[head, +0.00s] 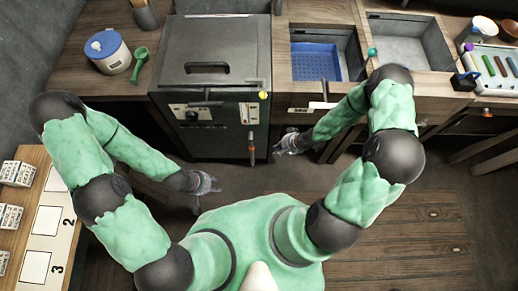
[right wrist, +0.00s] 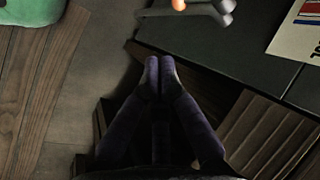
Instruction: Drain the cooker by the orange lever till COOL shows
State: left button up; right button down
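The cooker (head: 214,60) is a dark box with a lidded top and a black handle, at the upper middle of the head view. An orange lever (head: 251,147) hangs on its front, lower right. In the right wrist view an orange tip (right wrist: 178,4) shows at the top edge, beside grey metal parts. A small label (head: 249,113) sits above the lever; its words are too small to read. My right gripper (head: 283,147) is right of the lever, apart from it; its fingers (right wrist: 159,75) are shut and empty. My left gripper (head: 210,184) is low in front of the cooker.
A blue basket (head: 314,62) sits in a basin right of the cooker, beside a grey basin (head: 403,50). A white tub (head: 107,50) and green scoop (head: 140,62) stand at left. A numbered board (head: 46,220) lies at lower left. Wooden floor is clear at lower right.

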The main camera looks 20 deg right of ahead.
jog(key=w+a+r+b+x, duration=0.1)
jog(key=b+x, duration=0.6)
jog(key=x, duration=0.6)
jog(key=shift+a, duration=0.3)
jog(key=shift+w+f, duration=0.1)
jog(key=shift+f, duration=0.05)
